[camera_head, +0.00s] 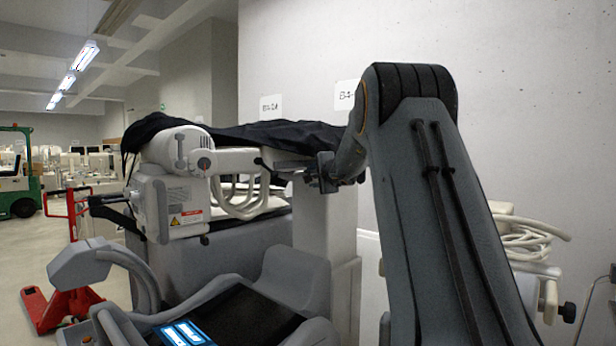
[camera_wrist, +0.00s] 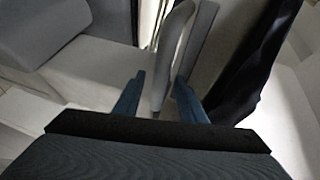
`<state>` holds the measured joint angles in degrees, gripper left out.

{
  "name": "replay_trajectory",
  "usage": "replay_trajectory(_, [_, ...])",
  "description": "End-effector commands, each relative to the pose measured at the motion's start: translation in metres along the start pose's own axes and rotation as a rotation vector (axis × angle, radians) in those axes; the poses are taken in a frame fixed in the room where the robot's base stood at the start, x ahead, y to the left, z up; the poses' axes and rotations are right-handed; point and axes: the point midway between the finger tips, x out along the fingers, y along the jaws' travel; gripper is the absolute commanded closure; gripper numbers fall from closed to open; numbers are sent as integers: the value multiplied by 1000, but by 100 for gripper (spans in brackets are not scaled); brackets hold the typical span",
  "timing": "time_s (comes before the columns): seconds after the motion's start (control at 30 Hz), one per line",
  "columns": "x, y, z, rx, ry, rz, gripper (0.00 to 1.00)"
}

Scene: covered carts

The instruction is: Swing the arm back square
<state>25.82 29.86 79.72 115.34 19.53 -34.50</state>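A white mobile machine, partly under a black cover (camera_head: 290,134), stands at the wall. Its pale jointed arm (camera_head: 235,160) reaches from a rounded white head (camera_head: 172,150) on the left toward an upright pale column (camera_head: 326,225). My gripper (camera_head: 322,174) is at the arm's right end, by the top of the column; its fingers are too small to read there. In the wrist view my gripper (camera_wrist: 160,98) has two blue fingers spread apart.
A dark panel with a lit screen (camera_head: 186,334) is in front of the machine. A red pallet jack (camera_head: 62,302) and green forklift (camera_head: 20,180) stand left. Another machine with coiled cable (camera_head: 525,240) is at right. The concrete wall (camera_head: 530,100) closes the back; open floor lies left.

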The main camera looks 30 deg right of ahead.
Motion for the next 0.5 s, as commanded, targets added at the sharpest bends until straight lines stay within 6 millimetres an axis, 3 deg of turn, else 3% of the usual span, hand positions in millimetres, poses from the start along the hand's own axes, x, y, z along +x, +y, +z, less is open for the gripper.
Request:
replay_trajectory(0.3, [38, -3, 1, 2, -2, 0, 63])
replay_trajectory(0.5, [53, -2, 0, 2, -1, -1, 63])
